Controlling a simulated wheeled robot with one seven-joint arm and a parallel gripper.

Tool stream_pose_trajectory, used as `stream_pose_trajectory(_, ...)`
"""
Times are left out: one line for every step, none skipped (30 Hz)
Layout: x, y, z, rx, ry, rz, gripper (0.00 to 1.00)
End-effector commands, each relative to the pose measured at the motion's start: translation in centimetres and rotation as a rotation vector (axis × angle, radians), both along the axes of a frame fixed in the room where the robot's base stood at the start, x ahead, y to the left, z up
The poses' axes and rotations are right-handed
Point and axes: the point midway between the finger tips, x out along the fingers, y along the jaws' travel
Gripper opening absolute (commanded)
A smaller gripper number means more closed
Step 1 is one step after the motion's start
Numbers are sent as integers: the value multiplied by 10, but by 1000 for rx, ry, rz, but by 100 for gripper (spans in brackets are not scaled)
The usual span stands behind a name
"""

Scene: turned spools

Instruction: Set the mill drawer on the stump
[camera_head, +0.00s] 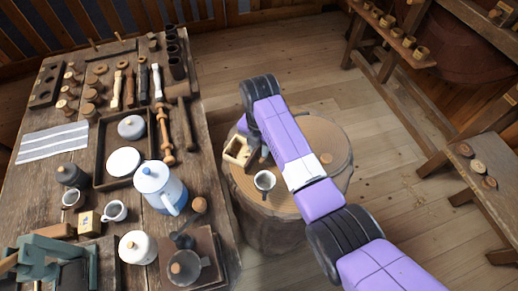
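The stump (310,187) is a round, pale-topped wooden block on the floor, right of the workbench. A small pale wooden open box, which looks like the mill drawer (237,153), is at the left part of the stump's top, below the end of my arm. I cannot tell whether it rests on the stump or is held just above it. My gripper (250,146) points down right beside the drawer. Its fingers are small and partly hidden by my arm, so their opening and any grip do not show clearly.
A white cup (265,181) stands on the stump close to the drawer, and a small wooden disc (326,159) lies farther right. The crowded workbench (215,215) is at left, with a blue-white pot (160,188) near its edge. Open floor lies behind the stump.

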Motion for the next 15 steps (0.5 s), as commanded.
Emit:
stream_pose_trajectory(0, 0, 0, 0, 1, 0, 34)
stream_pose_trajectory(0, 0, 0, 0, 1, 0, 34)
stream_pose_trajectory(0, 0, 0, 0, 1, 0, 34)
stream_pose_trajectory(0, 0, 0, 0, 1, 0, 34)
stream_pose_trajectory(0, 0, 0, 0, 1, 0, 34)
stream_pose_trajectory(0, 0, 0, 0, 1, 0, 34)
stream_pose_trajectory(0, 0, 0, 0, 1, 0, 34)
stream_pose_trajectory(0, 0, 0, 0, 1, 0, 34)
stream_pose_trajectory(0, 0, 1, 0, 1, 0, 34)
stream_pose_trajectory(0, 0, 3, 0, 0, 0, 34)
stream_pose_trajectory(0, 0, 5, 0, 0, 0, 34)
stream_pose_trajectory(1, 0, 7, 1, -2, 0, 34)
stream_pose_trajectory(1, 0, 10, 2, -3, 0, 34)
stream_pose_trajectory(1, 0, 14, 1, -2, 0, 34)
stream_pose_trajectory(1, 0, 20, 2, -5, 0, 34)
